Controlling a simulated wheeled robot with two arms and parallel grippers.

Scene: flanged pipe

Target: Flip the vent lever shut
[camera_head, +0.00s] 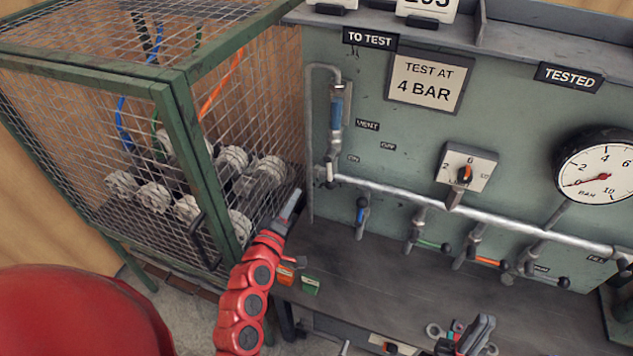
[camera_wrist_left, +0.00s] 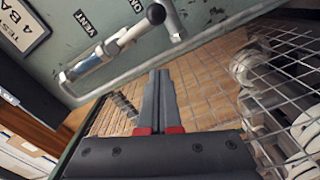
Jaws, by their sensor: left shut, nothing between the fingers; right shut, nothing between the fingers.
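The vent fitting (camera_head: 334,141) runs upright on the green panel, left of the VENT label (camera_head: 368,125) and the ON and OFF labels. It has a blue part (camera_head: 337,108) near its top. In the left wrist view the same fitting shows a pale blue part (camera_wrist_left: 97,57) and a dark round end (camera_wrist_left: 156,14); which piece is the lever is hard to tell. My left gripper (camera_head: 296,196) is shut and empty, below and left of the fitting, apart from it; its fingers also show in the left wrist view (camera_wrist_left: 158,75). My right gripper (camera_head: 487,323) is shut and empty at the bottom.
A green-framed wire cage (camera_head: 182,100) stands close on the left of my left gripper. A horizontal pipe (camera_head: 480,215) with several small valve levers crosses the panel. The bench (camera_head: 350,260) below is partly clear.

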